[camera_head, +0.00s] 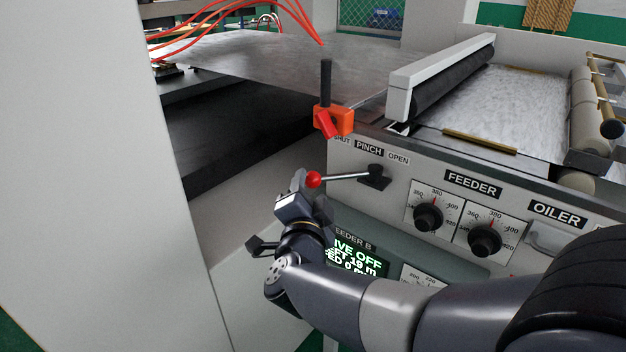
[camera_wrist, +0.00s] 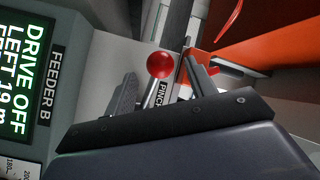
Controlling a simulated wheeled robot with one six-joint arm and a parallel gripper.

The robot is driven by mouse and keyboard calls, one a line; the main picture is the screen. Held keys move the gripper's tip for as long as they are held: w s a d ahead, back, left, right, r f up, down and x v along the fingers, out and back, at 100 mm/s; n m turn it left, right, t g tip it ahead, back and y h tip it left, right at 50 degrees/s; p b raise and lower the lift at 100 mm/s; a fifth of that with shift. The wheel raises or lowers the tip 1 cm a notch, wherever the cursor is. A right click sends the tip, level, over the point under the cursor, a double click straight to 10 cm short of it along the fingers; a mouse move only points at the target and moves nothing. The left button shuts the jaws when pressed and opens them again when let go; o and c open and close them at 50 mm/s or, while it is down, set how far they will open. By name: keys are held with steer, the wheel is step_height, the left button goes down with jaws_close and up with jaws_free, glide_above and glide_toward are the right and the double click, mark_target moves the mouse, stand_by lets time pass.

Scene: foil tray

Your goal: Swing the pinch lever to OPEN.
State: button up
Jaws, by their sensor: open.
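The pinch lever is a thin metal rod with a red ball knob (camera_head: 313,179). In the head view the rod runs from its black pivot block (camera_head: 375,176) left to the knob, on the SHUT side of the PINCH label (camera_head: 368,147). My gripper (camera_head: 299,184) is beside the knob, on its left. In the wrist view the red knob (camera_wrist: 160,65) and rod show between the two open fingers of my gripper (camera_wrist: 160,85), apart from both. The tips are partly hidden by the gripper body in the head view.
An orange clamp with a red handle (camera_head: 334,119) stands above the lever, near the panel's top edge. Feeder dials (camera_head: 428,218) lie right of the lever. A large pale cabinet wall (camera_head: 90,170) stands at left.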

mark_target(312, 185)
steer(key=shift+w+d, duration=0.15)
steer(key=shift+w, duration=2.1)
steer(key=shift+c, duration=0.2)
jaws_close()
